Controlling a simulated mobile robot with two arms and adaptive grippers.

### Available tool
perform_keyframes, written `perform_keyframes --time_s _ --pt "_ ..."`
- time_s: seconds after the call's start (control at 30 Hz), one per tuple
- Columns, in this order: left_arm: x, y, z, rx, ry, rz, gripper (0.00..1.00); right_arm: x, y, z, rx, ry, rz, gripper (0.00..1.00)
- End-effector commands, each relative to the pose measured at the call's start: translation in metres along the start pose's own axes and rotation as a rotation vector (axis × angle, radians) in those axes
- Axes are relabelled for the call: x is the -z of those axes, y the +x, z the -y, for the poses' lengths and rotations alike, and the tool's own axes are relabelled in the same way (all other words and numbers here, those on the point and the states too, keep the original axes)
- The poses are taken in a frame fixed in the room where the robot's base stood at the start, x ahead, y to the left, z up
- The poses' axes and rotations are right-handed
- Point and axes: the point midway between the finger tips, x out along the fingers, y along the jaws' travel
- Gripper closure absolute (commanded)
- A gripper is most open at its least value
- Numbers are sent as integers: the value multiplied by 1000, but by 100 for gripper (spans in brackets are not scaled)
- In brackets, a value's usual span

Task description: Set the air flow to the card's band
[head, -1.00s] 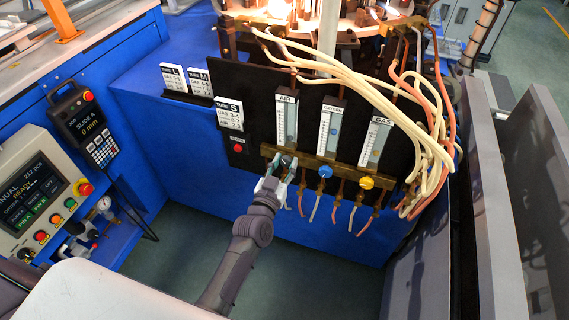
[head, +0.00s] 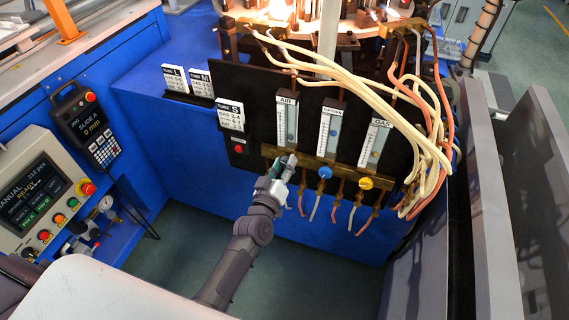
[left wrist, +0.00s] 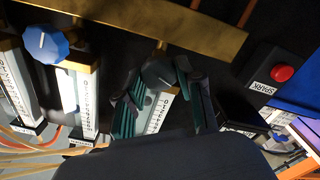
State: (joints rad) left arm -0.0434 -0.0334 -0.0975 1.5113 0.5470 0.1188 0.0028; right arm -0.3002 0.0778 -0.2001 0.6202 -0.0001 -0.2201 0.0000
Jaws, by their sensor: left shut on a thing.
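The AIR flowmeter (head: 287,122) is the leftmost of three tubes on the black panel; its float height is too small to read. My left gripper (head: 286,168) is at the valve below it, shut on the air knob. In the left wrist view, the dark air knob (left wrist: 158,74) sits between the two fingers of my left gripper (left wrist: 160,80). The front card (head: 230,116), marked S, has GAS, another line and AIR; its AIR band is hard to read now. My right gripper is out of view.
The blue oxygen knob (head: 325,172) and yellow gas knob (head: 366,183) stand close to the right. A red button (head: 239,149) is at the panel's left. Cream and orange hoses (head: 420,140) hang at the right. Floor below is clear.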

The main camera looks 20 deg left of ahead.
Motion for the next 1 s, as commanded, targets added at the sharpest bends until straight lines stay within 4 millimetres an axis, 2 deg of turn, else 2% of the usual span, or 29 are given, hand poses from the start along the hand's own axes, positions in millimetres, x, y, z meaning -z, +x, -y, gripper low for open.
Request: perform_keyframes --time_s 0.3,0.73,0.77,0.9,1.0 --pt "0 0 1 0 -93 0 98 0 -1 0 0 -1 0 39" --pt "0 0 1 0 -102 -1 98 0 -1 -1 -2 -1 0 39" --pt "0 0 1 0 -102 -1 60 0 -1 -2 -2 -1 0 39" --pt "0 0 1 0 -101 -1 40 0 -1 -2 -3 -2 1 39" --pt "0 0 0 0 -101 0 40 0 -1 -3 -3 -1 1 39"
